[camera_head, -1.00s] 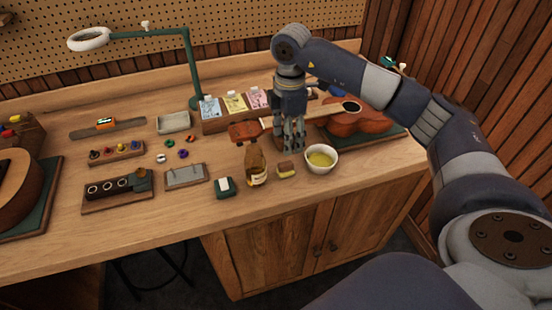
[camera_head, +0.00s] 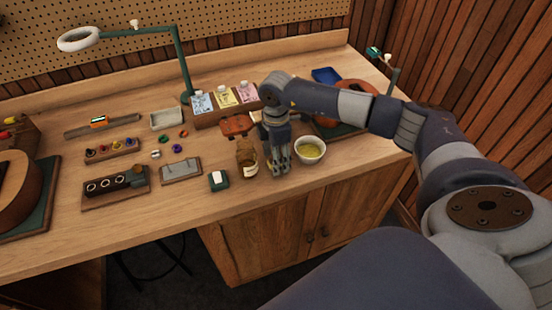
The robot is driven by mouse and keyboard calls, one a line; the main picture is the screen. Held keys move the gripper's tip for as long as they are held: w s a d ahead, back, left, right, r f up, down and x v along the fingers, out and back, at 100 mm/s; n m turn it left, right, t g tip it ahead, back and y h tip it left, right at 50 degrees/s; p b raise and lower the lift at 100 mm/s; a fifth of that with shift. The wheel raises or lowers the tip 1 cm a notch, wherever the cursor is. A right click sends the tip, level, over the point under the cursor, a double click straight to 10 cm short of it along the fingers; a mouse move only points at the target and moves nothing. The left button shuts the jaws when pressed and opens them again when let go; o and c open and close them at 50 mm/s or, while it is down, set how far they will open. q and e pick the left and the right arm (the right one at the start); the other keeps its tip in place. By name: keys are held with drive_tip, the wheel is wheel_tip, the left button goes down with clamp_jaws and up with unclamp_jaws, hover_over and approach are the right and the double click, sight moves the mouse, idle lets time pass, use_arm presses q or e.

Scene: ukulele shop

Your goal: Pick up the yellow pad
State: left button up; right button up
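My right gripper (camera_head: 279,169) points straight down between the amber bottle (camera_head: 246,160) and the white bowl (camera_head: 311,147) with yellow contents. A small yellow and brown block, seen at this spot a second ago, is now mostly or wholly hidden behind the fingers. The fingertips are low, near the table top. I cannot tell whether they are apart around the block or shut on it. My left gripper is not in view.
A small dark green box (camera_head: 218,181) and a grey tool block (camera_head: 181,171) lie to the left. Behind stand coloured packets (camera_head: 226,98) in a wooden holder. A ukulele (camera_head: 358,93) lies behind my arm. The green lamp (camera_head: 184,68) rises at the back.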

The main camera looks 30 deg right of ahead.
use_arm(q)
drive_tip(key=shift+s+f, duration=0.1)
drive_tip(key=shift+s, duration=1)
use_arm(e)
drive_tip(key=c, duration=1)
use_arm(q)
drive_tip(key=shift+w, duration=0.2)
use_arm(e)
drive_tip(key=shift+o, duration=0.2)
drive_tip(key=shift+r, duration=0.1)
drive_tip(key=shift+r+b, duration=0.45)
drive_tip(key=shift+r, duration=0.05)
wheel_tip(320, 180, up, 2)
drive_tip(key=shift+s+a+r+b, duration=0.1)
drive_tip(key=shift+b, duration=0.55)
use_arm(q)
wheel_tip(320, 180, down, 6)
drive_tip(key=b, duration=0.4)
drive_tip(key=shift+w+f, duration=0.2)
use_arm(e)
drive_tip(key=s+a+r, duration=0.1)
drive_tip(key=s+a, duration=0.2)
drive_tip(key=s, duration=0.4)
drive_tip(key=s+a, duration=0.4)
drive_tip(key=s, duration=0.3)
drive_tip(key=shift+a+r, duration=0.3)
drive_tip(key=shift+r, duration=0.05)
drive_tip(key=shift+w, duration=0.1)
drive_tip(key=shift+c, duration=0.4)
